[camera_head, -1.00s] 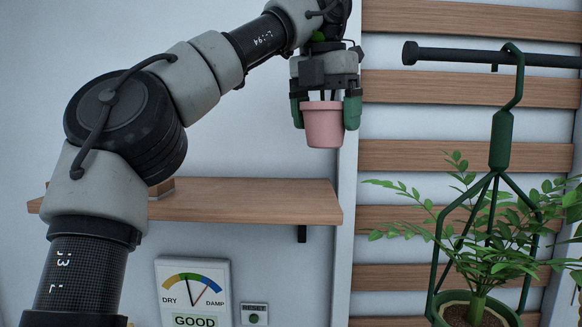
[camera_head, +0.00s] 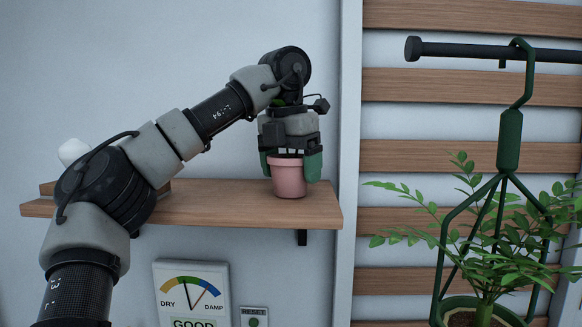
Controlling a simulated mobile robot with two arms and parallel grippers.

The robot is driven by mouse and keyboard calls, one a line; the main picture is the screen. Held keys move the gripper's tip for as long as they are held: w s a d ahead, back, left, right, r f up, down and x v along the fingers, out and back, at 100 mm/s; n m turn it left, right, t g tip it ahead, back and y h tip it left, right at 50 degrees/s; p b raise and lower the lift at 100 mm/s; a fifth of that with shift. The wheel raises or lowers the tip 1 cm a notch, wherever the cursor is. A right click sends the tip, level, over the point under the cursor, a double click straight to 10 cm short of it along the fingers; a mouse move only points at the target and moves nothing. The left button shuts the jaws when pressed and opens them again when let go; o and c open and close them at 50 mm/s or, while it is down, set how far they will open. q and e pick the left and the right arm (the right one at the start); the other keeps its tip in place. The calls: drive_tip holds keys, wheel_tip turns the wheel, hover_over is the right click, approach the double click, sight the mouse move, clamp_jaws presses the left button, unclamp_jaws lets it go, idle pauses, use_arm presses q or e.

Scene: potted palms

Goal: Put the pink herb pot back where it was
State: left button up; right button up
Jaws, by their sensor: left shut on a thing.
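The pink herb pot (camera_head: 289,178) is upright at the right part of the wooden shelf (camera_head: 230,211). Its base appears at the level of the shelf top; whether it bears on the wood I cannot tell for sure. My left gripper (camera_head: 290,166) points down and is shut on the pot, with a green fingertip on each side of its rim. The gripper hides the top of the pot and most of the herb. My right gripper is not in view.
A dial meter (camera_head: 191,290) and a reset button (camera_head: 254,321) are on the wall below the shelf. A potted palm (camera_head: 487,270) hangs in a green hanger (camera_head: 510,140) from a dark rail (camera_head: 480,50) at right. The shelf's middle looks clear.

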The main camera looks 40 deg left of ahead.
sight(291, 156)
use_arm(q)
drive_tip(key=shift+s+d, duration=0.1)
drive_tip(key=shift+d, duration=0.05)
drive_tip(key=o, duration=0.8)
drive_tip(key=r, duration=0.6)
drive_tip(key=shift+s+d+r, duration=0.1)
drive_tip(key=shift+s+r, duration=0.2)
drive_tip(key=shift+s, duration=0.1)
drive_tip(key=shift+r, duration=0.5)
